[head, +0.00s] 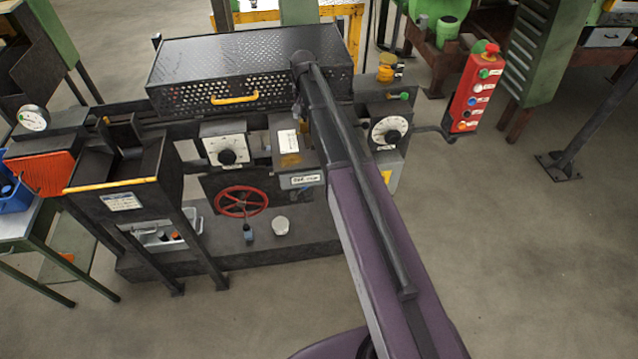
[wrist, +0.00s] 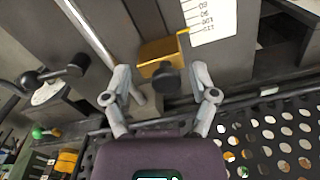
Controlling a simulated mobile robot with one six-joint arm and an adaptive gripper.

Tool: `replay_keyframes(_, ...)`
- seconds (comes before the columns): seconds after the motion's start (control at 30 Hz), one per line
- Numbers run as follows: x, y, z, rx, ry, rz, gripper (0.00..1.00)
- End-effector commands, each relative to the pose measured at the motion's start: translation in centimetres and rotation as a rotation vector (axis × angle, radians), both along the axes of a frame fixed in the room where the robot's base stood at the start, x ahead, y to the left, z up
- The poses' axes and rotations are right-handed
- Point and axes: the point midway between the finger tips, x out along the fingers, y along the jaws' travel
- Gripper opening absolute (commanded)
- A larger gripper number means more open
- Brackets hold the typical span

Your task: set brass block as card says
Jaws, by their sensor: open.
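The brass block (wrist: 158,50) is a yellow piece against a grey housing, beside a white scale strip (wrist: 212,18) with printed numbers. A dark round knob (wrist: 167,80) stands in front of it. In the head view, the brass block (head: 290,160) sits below the white strip (head: 288,140). My gripper (wrist: 161,78) is open, its fingers on either side of the dark knob in the picture; I cannot tell the depth or any contact. In the head view my arm hides the gripper. A white label (head: 122,202) is on the left stand; its writing is too small to read.
A perforated black cover (head: 250,75) with a yellow handle stands behind the arm. Dials (head: 226,150) and (head: 389,130) flank the housing. A red handwheel (head: 241,201) is below. A red button box (head: 474,88) hangs at right. The front floor is clear.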

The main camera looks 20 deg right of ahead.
Motion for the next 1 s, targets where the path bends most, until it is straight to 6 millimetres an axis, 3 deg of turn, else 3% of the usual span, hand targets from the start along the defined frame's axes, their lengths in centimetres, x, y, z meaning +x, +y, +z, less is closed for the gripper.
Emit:
replay_keyframes(0.1,-1.8,0.2,0.0,0.0,0.0,0.0,0.75)
replay_keyframes(1.0,-1.2,0.1,8.0,0.0,0.0,0.0,0.75)
